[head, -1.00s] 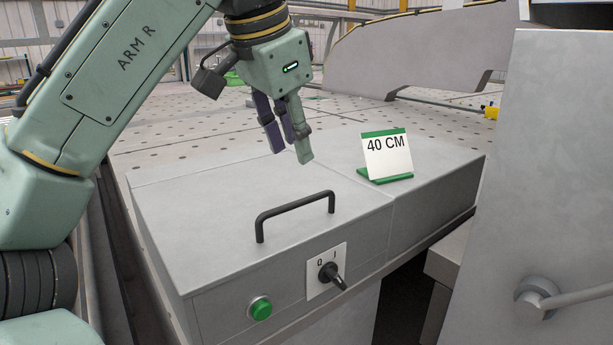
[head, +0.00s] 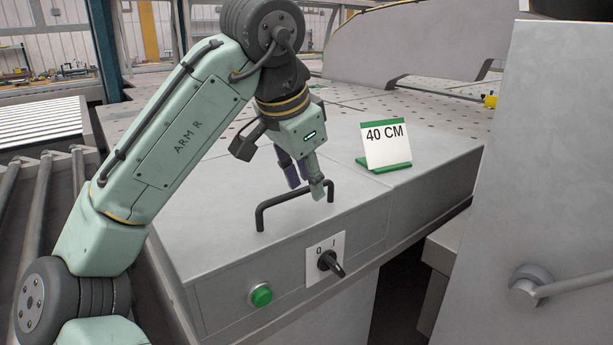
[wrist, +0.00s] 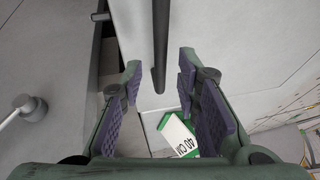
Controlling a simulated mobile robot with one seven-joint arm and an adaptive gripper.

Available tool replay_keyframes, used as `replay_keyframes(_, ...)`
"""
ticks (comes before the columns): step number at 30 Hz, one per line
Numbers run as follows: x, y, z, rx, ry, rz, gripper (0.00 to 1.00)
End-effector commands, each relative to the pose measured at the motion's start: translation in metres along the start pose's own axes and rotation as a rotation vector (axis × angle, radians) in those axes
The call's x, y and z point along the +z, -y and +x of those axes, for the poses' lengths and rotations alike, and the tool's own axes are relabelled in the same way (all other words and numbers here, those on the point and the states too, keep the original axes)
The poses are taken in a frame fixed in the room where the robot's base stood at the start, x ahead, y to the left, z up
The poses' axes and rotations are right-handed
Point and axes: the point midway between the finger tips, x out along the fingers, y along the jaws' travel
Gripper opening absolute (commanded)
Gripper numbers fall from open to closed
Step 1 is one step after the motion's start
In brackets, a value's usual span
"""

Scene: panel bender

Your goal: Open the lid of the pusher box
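The pusher box (head: 217,233) is a grey metal box with its lid (head: 229,186) lying flat and shut. A black bar handle (head: 292,195) stands on the lid near the front edge. My gripper (head: 306,184) is just above and behind the handle's right part, pointing down. In the wrist view my gripper (wrist: 160,95) is open, its purple finger pads wide apart. The handle (wrist: 160,45) shows there as a dark bar reaching in from the top, its end between the fingertips. Whether anything touches the handle I cannot tell.
A 40 CM sign (head: 386,147) on a green stand stands on the box right of my gripper. A rotary switch (head: 329,263) and green button (head: 261,296) are on the front face. A tall grey panel (head: 540,200) stands at the right.

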Motion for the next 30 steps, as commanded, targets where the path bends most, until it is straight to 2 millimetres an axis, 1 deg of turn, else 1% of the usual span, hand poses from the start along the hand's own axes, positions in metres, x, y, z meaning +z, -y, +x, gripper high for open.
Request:
replay_keyframes(1, 0.0, 0.0, -0.0001, 0.0, 0.0, 0.0, 0.25)
replay_keyframes(2, 0.0, 0.0, -0.0001, 0.0, 0.0, 0.0, 0.23)
replay_keyframes(12, 0.0, 0.0, -0.0003, 0.0, 0.0, 0.0, 0.0)
replay_keyframes(30, 0.0, 0.0, -0.0003, 0.0, 0.0, 0.0, 0.0)
